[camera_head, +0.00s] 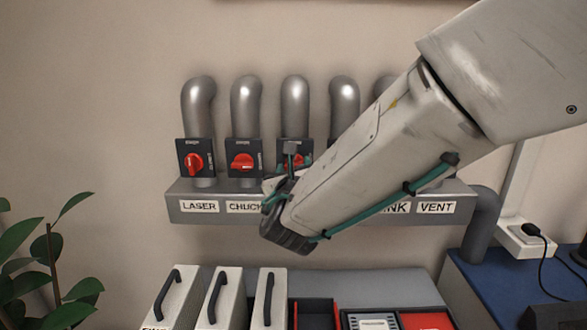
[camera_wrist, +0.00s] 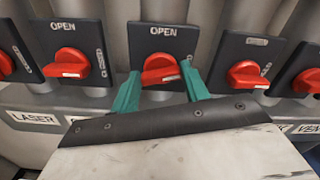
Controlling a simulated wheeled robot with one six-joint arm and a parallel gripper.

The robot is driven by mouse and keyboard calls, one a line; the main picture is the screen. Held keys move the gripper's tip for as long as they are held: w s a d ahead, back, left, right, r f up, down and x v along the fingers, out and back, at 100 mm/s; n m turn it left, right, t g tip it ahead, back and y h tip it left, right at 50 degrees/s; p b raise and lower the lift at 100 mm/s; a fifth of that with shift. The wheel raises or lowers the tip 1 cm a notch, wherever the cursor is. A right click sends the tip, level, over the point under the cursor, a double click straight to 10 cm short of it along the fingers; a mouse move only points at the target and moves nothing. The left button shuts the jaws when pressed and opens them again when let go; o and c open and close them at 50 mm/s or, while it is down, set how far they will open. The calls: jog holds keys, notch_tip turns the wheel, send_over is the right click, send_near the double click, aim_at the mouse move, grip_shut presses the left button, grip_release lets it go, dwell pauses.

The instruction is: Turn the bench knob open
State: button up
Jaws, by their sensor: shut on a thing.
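A row of red knobs on dark plates is fixed to the pipes on the wall. My gripper (camera_head: 293,166) is at the middle knob (camera_wrist: 160,70), with one teal finger on its left and one on its right. The fingers are shut on this knob. Its handle lies nearly level, a little tilted, under the word OPEN on its plate (camera_wrist: 158,35). The name label under this knob is hidden by my gripper in both views, so I cannot read it as bench. In the head view my arm covers most of the knob.
The laser knob (camera_head: 194,163) and the chuck knob (camera_head: 242,162) are to the left on the grey manifold (camera_head: 185,211). Another knob (camera_wrist: 247,75) sits close on the right. Handled boxes (camera_head: 222,297) stand below, and a plant (camera_head: 50,265) is at left.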

jog(key=shift+a+f+n, duration=0.1)
jog(key=shift+n, duration=3.5)
jog(key=shift+a+f+n, duration=0.1)
jog(key=shift+n, duration=3.5)
jog(key=o, duration=1)
jog(key=s, duration=0.8)
jog(key=shift+a, duration=0.15)
